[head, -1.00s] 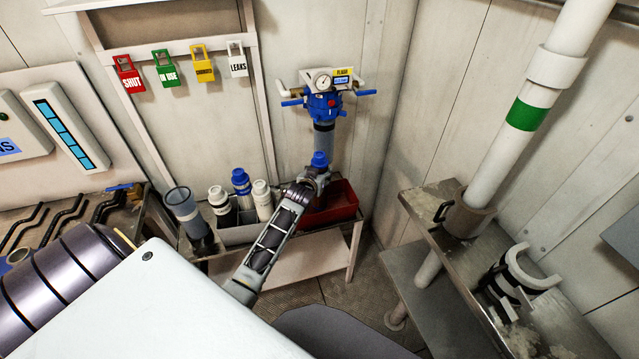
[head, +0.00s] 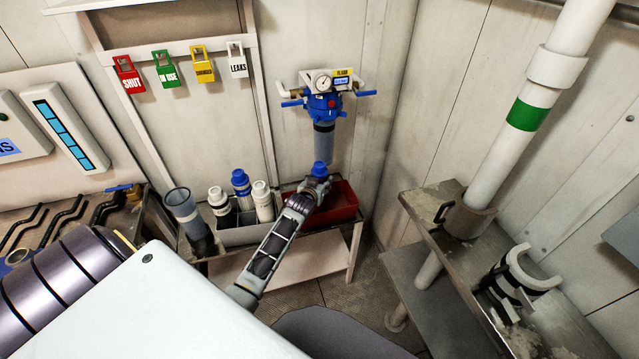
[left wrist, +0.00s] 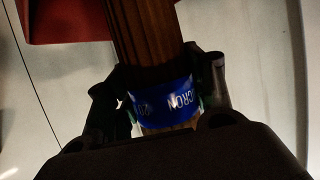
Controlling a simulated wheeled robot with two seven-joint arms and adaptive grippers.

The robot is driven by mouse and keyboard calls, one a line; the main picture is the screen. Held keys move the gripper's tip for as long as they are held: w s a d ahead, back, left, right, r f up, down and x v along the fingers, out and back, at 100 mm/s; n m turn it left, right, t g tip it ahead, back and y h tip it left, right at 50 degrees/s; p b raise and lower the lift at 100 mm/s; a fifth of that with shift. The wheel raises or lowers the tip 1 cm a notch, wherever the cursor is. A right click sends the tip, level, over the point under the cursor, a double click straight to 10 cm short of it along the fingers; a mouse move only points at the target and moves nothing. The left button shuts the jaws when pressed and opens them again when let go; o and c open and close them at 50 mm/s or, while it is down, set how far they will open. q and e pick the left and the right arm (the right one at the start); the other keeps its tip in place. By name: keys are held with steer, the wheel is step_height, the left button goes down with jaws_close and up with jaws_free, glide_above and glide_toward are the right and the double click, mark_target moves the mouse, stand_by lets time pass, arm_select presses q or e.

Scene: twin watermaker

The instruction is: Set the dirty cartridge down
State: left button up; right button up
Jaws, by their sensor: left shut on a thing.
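My left gripper (head: 318,182) is shut on the dirty cartridge, whose blue cap (head: 320,169) shows above the fingers in the head view. In the left wrist view the cartridge (left wrist: 146,35) is a brown, ribbed cylinder with a blue lettered band (left wrist: 165,103) between the two fingers. The red bin (head: 345,207) on the low bench lies behind and below the gripper in the head view. Part of it shows at the top left of the left wrist view (left wrist: 60,20). The arm hides the cartridge's lower part and some of the bin. My right gripper is out of view.
A grey divided caddy (head: 240,236) with white-capped and blue-capped cartridges stands left of the bin. A grey open housing (head: 183,212) stands at the bench's left end. The blue filter head (head: 323,104) with a gauge and grey body is on the wall above the bin.

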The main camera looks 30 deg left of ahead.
arm_select(q)
steer(key=o, duration=1.6)
steer(key=shift+f, duration=0.1)
steer(key=v, duration=1.2)
steer(key=shift+p, duration=0.35)
